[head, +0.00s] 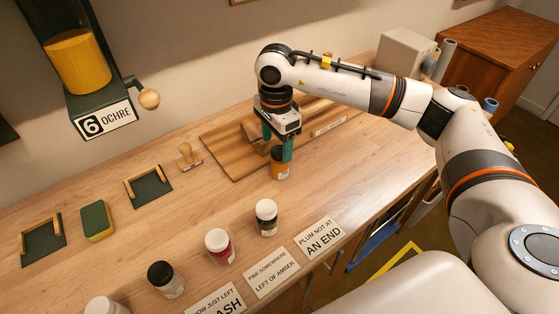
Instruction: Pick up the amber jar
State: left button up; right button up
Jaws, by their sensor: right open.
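The amber jar (280,171), a small jar with an orange body, stands on the wooden table near the front edge of a wooden board. My right gripper (278,148) reaches down over it from above, with its green fingers open. One finger comes down in front of the jar's top on the right, the other is higher on the left. The jar's top is partly hidden by the fingers, and I cannot tell whether they touch it. My left gripper is not in view.
Clue cards (272,273) line the front edge. Behind are a wooden board (222,145), stamp (188,157), sponge (97,221) and ochre dispenser (82,65).

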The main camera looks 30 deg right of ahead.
aim_at(280, 151)
jog(key=f+p, duration=0.1)
jog(key=f, duration=0.1)
jog(key=s+f+p, duration=0.1)
jog(key=f, duration=0.1)
jog(key=shift+d+f, duration=0.15)
jog(key=shift+d, duration=0.05)
jog(key=shift+w+f, duration=0.1)
jog(key=shift+f, duration=0.4)
jog(key=c, duration=1.1)
jog(key=shift+r, duration=0.15)
